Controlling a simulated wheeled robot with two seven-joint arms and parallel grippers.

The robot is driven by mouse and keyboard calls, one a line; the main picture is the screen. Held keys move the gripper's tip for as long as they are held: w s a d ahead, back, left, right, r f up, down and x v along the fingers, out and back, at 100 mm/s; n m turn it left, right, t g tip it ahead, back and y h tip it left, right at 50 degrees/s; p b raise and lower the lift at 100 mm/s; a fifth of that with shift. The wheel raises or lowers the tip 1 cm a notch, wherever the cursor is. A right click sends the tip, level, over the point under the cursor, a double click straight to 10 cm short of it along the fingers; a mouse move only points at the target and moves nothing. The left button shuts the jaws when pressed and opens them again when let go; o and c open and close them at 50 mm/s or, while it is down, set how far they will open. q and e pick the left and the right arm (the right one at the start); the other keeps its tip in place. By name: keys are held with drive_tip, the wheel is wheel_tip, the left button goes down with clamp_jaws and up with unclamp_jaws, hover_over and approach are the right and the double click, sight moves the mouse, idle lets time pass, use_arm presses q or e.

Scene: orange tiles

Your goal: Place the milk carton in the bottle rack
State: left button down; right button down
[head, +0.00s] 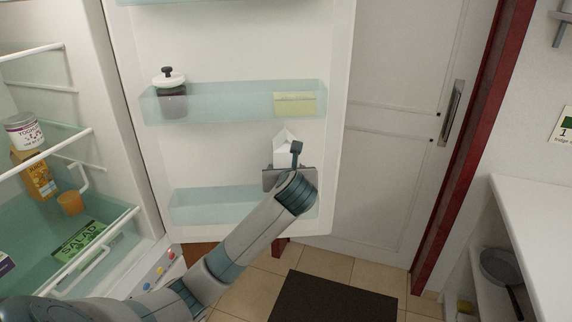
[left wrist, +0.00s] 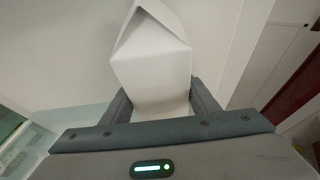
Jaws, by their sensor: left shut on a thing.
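The white milk carton (head: 284,147) with a gabled top is in front of the inside of the open fridge door, above the lower door rack. It also shows in the left wrist view (left wrist: 152,62), upright between the fingers. My left gripper (head: 287,168) is shut on the carton; its fingers show on both sides of it in the left wrist view (left wrist: 162,108). The lower bottle rack (head: 200,206) is a clear bluish bin on the door. Its right part is hidden behind my left arm. Whether the carton's base touches the rack is hidden. My right gripper is not in view.
The upper door shelf (head: 225,104) holds a dark jar with a white lid (head: 172,95) and a yellowish box (head: 294,103). Fridge shelves at left hold a yogurt tub (head: 24,132), an orange carton (head: 36,176) and a salad pack (head: 84,242). A white counter (head: 535,225) stands at right.

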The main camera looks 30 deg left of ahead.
use_arm(q)
drive_tip(key=shift+f, duration=0.2)
idle(0.3)
drive_tip(key=shift+f+p, duration=0.4)
drive_tip(key=shift+f, duration=1.2)
drive_tip(key=shift+w+f, duration=0.1)
drive_tip(key=shift+f, duration=0.05)
drive_tip(key=shift+a+f, duration=0.1)
drive_tip(key=shift+f, duration=0.1)
drive_tip(key=shift+f+p, duration=0.1)
drive_tip(key=shift+p, duration=0.25)
drive_tip(key=c, duration=0.7)
unclamp_jaws()
drive_tip(key=shift+f, duration=0.15)
